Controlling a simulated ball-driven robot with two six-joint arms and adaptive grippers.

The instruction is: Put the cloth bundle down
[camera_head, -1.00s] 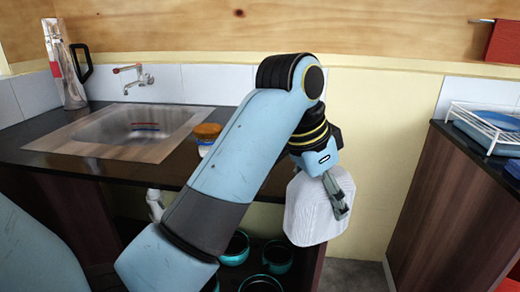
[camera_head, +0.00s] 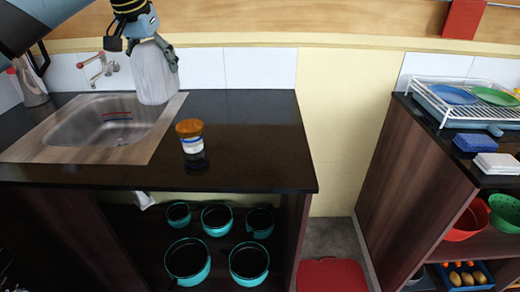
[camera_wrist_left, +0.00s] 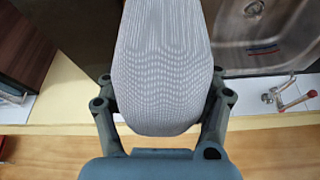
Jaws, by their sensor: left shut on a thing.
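The cloth bundle (camera_head: 154,76) is pale grey-white with fine ribbing. My left gripper (camera_head: 146,46) is shut on its upper end, and it hangs upright at the sink's back right corner. I cannot tell whether its lower end touches the surface. In the left wrist view the bundle (camera_wrist_left: 165,70) fills the space between the two fingers of the gripper (camera_wrist_left: 162,105). My right gripper is not in view.
The dark countertop (camera_head: 250,130) is clear to the right of a jar with an orange-brown lid (camera_head: 190,136). The steel sink (camera_head: 105,125) and tap (camera_head: 98,66) are at left. Teal pots (camera_head: 188,260) stand below. A dish rack (camera_head: 470,100) is on the right counter.

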